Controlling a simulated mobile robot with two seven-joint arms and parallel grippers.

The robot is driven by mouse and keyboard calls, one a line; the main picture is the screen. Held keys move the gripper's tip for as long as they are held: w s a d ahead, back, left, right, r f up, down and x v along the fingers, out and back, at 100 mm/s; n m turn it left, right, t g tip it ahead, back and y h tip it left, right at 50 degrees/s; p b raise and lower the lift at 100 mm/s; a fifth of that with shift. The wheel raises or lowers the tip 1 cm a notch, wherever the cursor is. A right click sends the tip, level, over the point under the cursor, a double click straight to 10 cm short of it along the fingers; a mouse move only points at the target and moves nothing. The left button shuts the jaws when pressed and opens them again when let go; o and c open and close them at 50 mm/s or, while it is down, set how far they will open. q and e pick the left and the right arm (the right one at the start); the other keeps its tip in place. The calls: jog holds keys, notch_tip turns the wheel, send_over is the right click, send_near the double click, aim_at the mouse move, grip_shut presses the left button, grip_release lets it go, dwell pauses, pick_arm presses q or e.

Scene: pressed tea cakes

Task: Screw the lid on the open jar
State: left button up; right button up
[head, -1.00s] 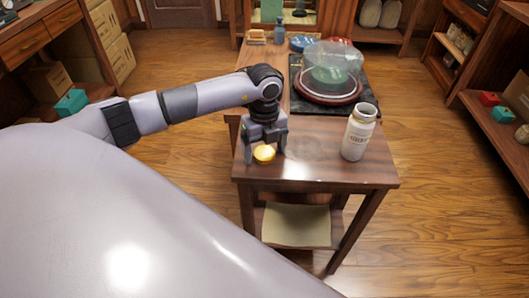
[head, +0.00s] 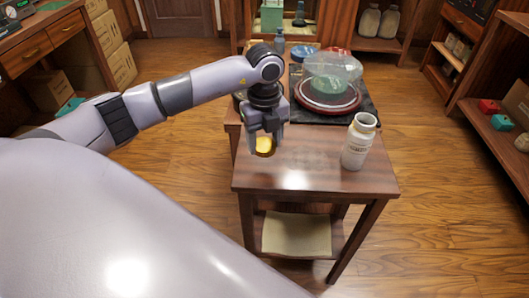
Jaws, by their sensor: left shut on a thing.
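The open jar (head: 356,145) is white with a printed label. It stands upright on the right part of the small wooden table (head: 300,177), and its mouth is uncovered. The lid (head: 264,145) is a round, yellow-gold piece. My left gripper (head: 265,148) points down and is shut on the lid, holding it above the table's left part, to the left of the jar and apart from it. The gripper's fingers hide part of the lid. My right gripper is not in view.
Behind the jar, a clear glass dome (head: 332,70) stands over a dark red round base (head: 328,102) on a black mat (head: 368,108). A small bottle (head: 279,40) stands at the back. The tabletop between lid and jar is clear.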

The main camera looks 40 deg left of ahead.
aim_at(265, 144)
pick_arm(q)
notch_tip(265, 144, up, 14)
jog(key=shift+f, duration=0.1)
